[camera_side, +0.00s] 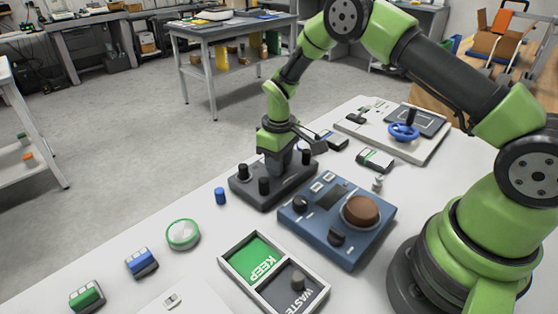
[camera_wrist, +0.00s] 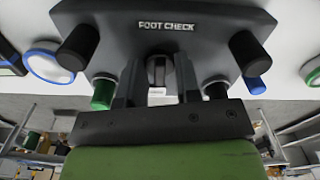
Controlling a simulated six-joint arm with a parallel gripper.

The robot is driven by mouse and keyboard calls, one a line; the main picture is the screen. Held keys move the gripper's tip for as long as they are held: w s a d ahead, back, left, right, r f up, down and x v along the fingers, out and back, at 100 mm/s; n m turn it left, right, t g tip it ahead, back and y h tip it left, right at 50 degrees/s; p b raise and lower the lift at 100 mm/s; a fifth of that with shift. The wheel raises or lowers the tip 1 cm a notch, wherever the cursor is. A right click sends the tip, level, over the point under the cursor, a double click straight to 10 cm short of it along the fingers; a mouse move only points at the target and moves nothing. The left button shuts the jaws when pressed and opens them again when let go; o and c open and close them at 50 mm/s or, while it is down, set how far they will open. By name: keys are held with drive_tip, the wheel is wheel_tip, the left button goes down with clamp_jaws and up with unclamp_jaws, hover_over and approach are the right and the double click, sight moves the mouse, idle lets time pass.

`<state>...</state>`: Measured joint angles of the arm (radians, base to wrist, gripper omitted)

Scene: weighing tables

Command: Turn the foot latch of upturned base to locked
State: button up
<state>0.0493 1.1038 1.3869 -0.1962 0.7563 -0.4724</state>
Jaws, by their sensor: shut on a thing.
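The upturned base (camera_side: 287,194) is a dark grey block on the white table with black feet standing up from it. In the wrist view the base (camera_wrist: 200,48) bears the label FOOT CHECK and fills the upper part, with a foot near each side. The foot latch (camera_wrist: 157,70) is a small dark piece with a pale strip, between my fingers. My gripper (camera_wrist: 160,82) is shut on the latch, pointing down over the base in the side view (camera_side: 283,172). The fingers hide part of the latch, and its marked position cannot be read.
A blue box with a brown button (camera_side: 361,210) stands close to the base. A KEEP and WASTE tray (camera_side: 229,268) lies in front. A blue cylinder (camera_side: 220,196) and a green-rimmed disc (camera_side: 183,234) are left of the base. A panel with a blue handwheel (camera_side: 403,132) is behind right.

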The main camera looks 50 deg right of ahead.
idle(0.4)
drive_tip(key=o, duration=0.6)
drive_tip(key=shift+o, duration=0.2)
drive_tip(key=shift+r, duration=0.1)
wheel_tip(320, 180, up, 10)
